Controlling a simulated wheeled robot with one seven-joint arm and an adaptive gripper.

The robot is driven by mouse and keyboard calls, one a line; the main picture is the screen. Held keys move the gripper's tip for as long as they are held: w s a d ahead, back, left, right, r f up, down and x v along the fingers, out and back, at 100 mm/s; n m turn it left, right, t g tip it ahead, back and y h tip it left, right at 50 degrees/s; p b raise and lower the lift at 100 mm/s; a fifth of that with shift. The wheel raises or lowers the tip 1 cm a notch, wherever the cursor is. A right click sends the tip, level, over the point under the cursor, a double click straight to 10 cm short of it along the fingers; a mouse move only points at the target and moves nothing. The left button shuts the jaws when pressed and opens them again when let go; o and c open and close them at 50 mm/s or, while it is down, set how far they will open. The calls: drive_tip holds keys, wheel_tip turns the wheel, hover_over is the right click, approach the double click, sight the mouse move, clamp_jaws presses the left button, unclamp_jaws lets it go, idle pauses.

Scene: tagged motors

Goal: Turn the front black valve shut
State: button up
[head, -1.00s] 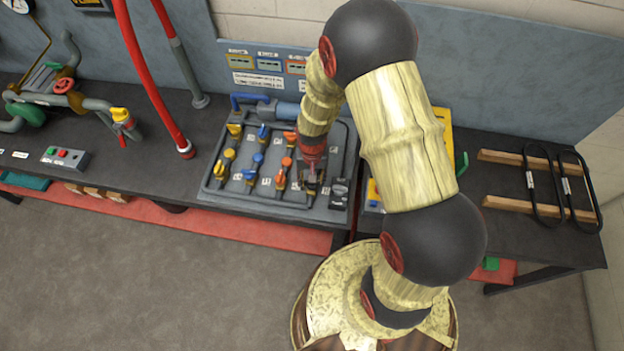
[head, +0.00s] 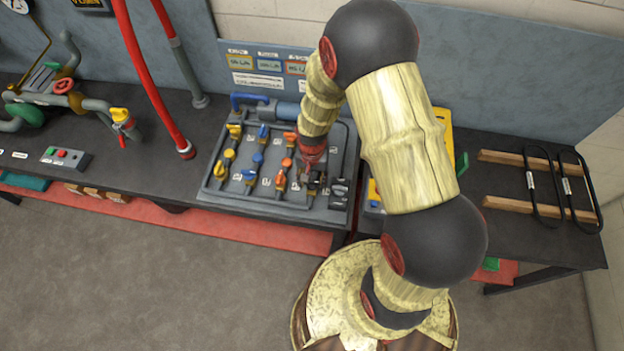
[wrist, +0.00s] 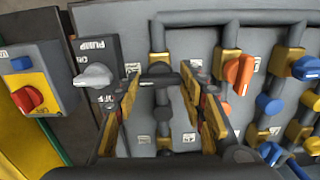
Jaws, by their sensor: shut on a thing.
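The front black valve (wrist: 159,73) is a dark handle on a grey pipe of the valve board (wrist: 184,40). In the wrist view it sits between the two yellow-sided fingers of my gripper (wrist: 163,80), which is shut on it. The handle seems to lie across the pipe's run, though the fingers partly cover its ends. In the head view my gripper (head: 313,181) is low over the right part of the board, and the black valve is mostly hidden by it.
An orange valve (wrist: 240,73) stands close beside the right finger, with blue valves (wrist: 305,67) farther right. A grey pump switch (wrist: 94,75) is close to the left finger. A box with a red knob (wrist: 28,98) lies farther left.

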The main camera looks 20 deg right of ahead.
sight(312, 181)
drive_tip(key=o, duration=1.2)
drive_tip(key=shift+c, duration=0.2)
wheel_tip(312, 181, up, 12)
